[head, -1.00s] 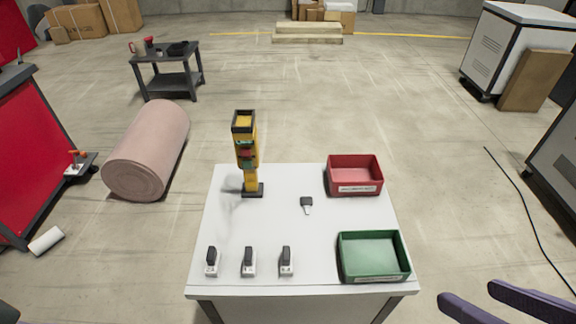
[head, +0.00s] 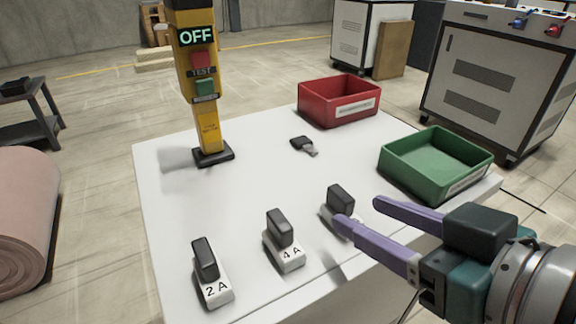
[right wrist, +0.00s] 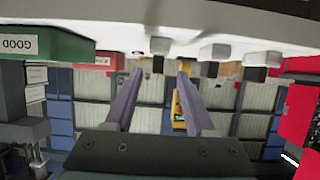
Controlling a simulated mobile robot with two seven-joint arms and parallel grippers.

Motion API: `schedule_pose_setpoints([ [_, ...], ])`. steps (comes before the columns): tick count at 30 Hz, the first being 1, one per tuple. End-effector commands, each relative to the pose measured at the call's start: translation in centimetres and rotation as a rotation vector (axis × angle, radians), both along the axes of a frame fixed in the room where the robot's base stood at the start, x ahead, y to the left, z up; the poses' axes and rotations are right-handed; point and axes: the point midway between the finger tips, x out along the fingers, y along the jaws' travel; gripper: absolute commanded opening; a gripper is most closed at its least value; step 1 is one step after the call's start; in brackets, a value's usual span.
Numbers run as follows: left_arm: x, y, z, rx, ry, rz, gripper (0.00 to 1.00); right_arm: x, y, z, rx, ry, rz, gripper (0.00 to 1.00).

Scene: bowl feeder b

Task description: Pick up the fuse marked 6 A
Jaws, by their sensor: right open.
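Three dark-capped fuses stand upright in white bases along the table's near side. In the head view, the left fuse (head: 205,260) reads 2 A and the middle fuse (head: 279,228) reads 4 A. The third fuse (head: 340,198) stands to their right; my finger hides its label. My right gripper (head: 360,212) is open and empty, its fingertips close to this third fuse. In the right wrist view, the third fuse (right wrist: 159,47) shows upside down ahead of the gap between the fingers (right wrist: 160,74). My left gripper is out of view.
A dark piece with a grey end (head: 303,145) lies mid-table. A yellow tester (head: 207,125) showing OFF stands at the back left. A red bin (head: 356,105) is at the back, a green bin (head: 455,182) at the right.

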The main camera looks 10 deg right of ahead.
Motion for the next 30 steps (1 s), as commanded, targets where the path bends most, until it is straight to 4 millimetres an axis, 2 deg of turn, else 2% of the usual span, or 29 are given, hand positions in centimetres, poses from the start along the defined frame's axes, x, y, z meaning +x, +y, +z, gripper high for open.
schedule_pose_setpoints([
  [3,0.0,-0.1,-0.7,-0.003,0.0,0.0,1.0,1.8,0.7,-0.7,0.003,-0.002,-0.001,0.55],
  [10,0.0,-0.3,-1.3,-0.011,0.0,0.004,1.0,3.6,1.3,-1.4,0.001,0.0,0.001,0.55],
  [18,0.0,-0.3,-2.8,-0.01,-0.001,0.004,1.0,7.1,2.5,-2.7,0.001,0.0,0.0,0.55],
  [27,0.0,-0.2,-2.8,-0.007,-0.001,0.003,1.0,7.6,2.7,-2.7,0.0,0.002,0.001,0.55],
  [30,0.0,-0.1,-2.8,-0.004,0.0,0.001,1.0,7.6,2.7,-2.7,0.0,0.002,0.001,0.45],
])
